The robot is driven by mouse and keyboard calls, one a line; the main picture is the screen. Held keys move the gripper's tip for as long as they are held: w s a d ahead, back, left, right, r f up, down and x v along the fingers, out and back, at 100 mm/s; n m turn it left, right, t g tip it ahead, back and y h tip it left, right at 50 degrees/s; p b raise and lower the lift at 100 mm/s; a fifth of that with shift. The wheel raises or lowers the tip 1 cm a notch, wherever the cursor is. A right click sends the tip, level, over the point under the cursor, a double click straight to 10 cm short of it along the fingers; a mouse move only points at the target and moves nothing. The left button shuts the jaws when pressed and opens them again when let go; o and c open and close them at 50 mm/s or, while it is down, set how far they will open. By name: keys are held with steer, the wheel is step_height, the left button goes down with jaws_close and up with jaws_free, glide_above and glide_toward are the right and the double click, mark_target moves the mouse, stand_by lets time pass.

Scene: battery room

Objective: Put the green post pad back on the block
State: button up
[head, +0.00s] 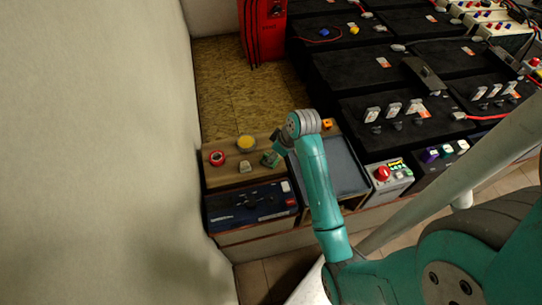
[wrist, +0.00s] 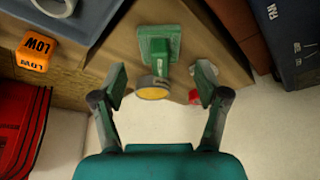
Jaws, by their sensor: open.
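My gripper (wrist: 160,90) is open and empty. Its fingers are spread to the left and right, with the post pad ahead between their lines and not visibly touched. Which thing is the block I cannot tell; large black battery blocks (head: 345,70) stand to the right.
A yellow-topped round piece (wrist: 152,91) stands close to the pad. A red round piece (wrist: 223,96) is near the right finger. An orange LOW block (wrist: 37,51), a blue case (head: 250,204) and a grey tray (head: 340,163) are around. A pale wall (head: 120,150) bounds the left.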

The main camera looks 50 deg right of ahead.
steer(key=v, duration=0.8)
steer(key=shift+s+r, duration=0.15)
steer(key=shift+r, duration=0.15)
